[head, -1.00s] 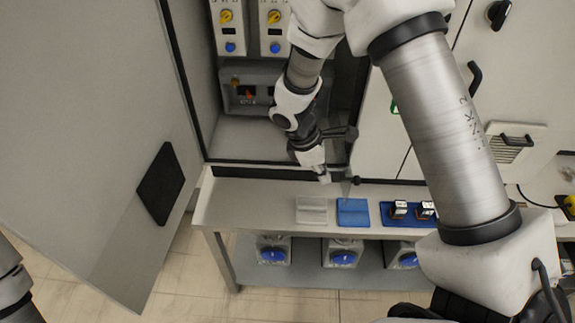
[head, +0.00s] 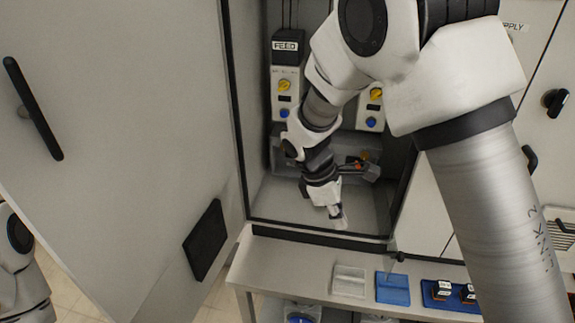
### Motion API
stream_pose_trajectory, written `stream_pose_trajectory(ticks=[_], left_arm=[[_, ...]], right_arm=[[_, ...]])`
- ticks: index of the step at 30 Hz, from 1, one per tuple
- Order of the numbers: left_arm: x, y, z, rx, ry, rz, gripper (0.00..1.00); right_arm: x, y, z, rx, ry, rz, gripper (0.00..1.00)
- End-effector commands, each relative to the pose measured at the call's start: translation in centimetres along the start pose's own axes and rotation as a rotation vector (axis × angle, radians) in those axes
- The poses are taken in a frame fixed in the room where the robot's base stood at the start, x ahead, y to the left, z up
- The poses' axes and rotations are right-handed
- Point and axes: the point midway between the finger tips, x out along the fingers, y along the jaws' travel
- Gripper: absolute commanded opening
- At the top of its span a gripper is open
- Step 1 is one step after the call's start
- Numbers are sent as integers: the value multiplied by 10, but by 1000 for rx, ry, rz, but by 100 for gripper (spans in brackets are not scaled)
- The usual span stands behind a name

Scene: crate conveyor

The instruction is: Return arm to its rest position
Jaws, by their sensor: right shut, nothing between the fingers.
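My right arm comes in from the right and reaches across the open cabinet. Its gripper (head: 338,216) points down in front of the cabinet's lower opening, above the back edge of the bench. It is shut with nothing visible in it. The arm hides part of the cabinet's inside. Part of my left arm (head: 22,262) shows at the lower left edge; its gripper is out of view.
The cabinet door (head: 130,130) stands open at the left. Inside are a FEED unit (head: 286,47) and yellow-knobbed modules (head: 285,100). The bench (head: 290,265) below holds a clear tray (head: 349,281), a blue tray (head: 393,289) and a dark blue tray with small parts (head: 450,303).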

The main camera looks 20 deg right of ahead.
Motion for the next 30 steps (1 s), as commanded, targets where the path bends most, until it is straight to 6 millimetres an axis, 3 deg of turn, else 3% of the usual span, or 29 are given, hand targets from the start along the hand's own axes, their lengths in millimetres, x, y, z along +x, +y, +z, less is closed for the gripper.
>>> stream_pose_trajectory(ticks=[4,8,11,15,18,20,22,24,30], left_arm=[[0,0,0,0,0,0,50],[0,0,0,0,0,0,50],[0,0,0,0,0,0,50],[0,0,0,0,0,0,50],[0,0,0,0,0,0,50],[0,0,0,0,0,0,50],[-1,0,0,0,0,0,50],[0,0,0,0,0,0,50],[0,0,0,0,0,0,50]], right_arm=[[8,-3,-2,-6,-10,-16,0],[63,-25,-5,-40,-71,-138,0],[128,-76,4,-69,-140,-310,0],[222,-166,11,40,-120,-473,0],[274,-230,15,284,-61,-504,0],[290,-248,14,457,-9,-473,0],[297,-247,9,652,76,-401,0],[295,-229,0,813,179,-316,0],[290,-189,-20,1041,359,-205,0]])
